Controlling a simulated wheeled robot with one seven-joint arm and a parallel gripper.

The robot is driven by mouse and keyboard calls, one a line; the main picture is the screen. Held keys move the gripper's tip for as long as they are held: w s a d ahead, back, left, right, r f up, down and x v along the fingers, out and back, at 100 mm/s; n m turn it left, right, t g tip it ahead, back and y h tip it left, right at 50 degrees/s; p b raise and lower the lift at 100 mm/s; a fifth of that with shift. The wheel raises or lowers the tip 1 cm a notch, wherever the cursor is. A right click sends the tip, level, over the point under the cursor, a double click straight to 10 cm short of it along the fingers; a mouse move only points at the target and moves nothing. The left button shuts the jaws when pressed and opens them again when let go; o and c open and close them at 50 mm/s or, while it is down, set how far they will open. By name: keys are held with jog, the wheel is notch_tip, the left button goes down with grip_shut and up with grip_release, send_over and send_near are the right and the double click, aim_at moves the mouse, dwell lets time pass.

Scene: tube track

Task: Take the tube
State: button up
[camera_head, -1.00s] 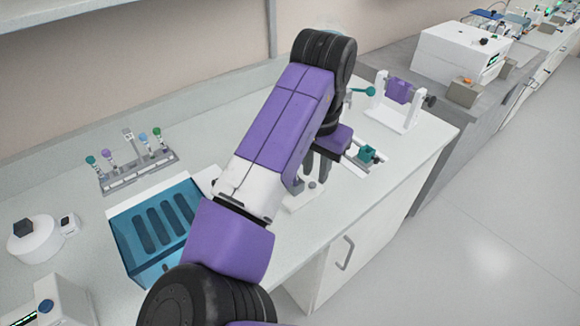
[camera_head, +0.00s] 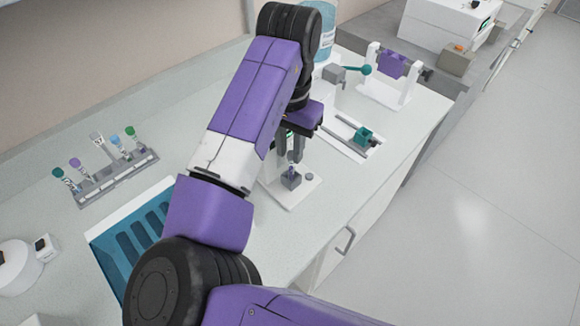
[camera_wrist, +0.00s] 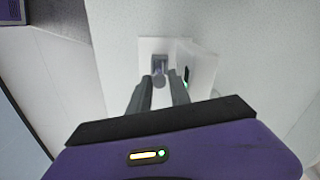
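A small tube (camera_head: 293,170) stands in a grey block (camera_head: 291,181) on a white-based device (camera_head: 283,194) near the bench's front edge. In the wrist view the tube (camera_wrist: 159,80) appears between my fingertips, with the block just beyond it. My gripper (camera_head: 291,152) points down just above the tube and block. In the wrist view my gripper (camera_wrist: 161,82) has its two fingers apart, with gaps beside the tube. Whether a finger touches the tube cannot be told. Several more tubes with coloured caps stand in a grey rack (camera_head: 117,178) at the left.
A blue slotted tray (camera_head: 110,247) lies left of my arm. Right of the device are a rail with a teal block (camera_head: 362,136) and a white stand with a purple part (camera_head: 391,66). The floor at right is clear.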

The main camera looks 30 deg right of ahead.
aim_at(291, 165)
jog(key=shift+d+f+p, duration=0.15)
jog(key=shift+f+p, duration=0.5)
jog(key=shift+f, duration=2.25)
jog(key=shift+c, duration=0.4)
grip_shut()
